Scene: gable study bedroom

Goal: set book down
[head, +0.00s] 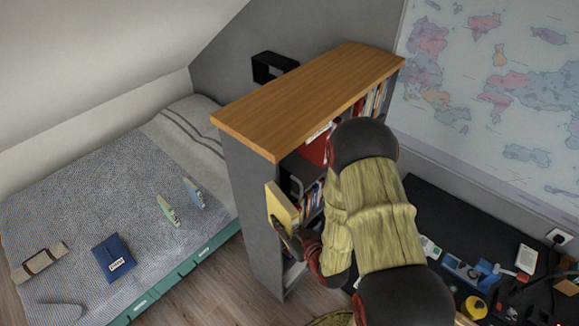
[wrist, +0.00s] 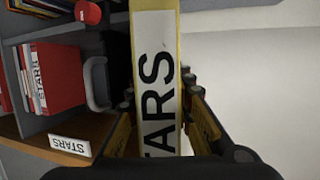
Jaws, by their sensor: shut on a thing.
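My gripper (head: 291,236) is shut on a yellow book (head: 282,205), beside the front of the grey bookcase (head: 255,195). In the wrist view the book (wrist: 158,60) stands between the two fingers (wrist: 160,100), its white spine label reading STARS, partly cut off. The book is in the air, apart from any shelf board that I can see. A STARS label (wrist: 70,146) sits on the shelf board edge.
The bookcase has a wooden top (head: 310,90). A bed (head: 100,215) on the left carries a blue pouch (head: 114,258), a rolled item (head: 40,262) and two small upright items. A dark desk (head: 450,215) with several objects stands at the right.

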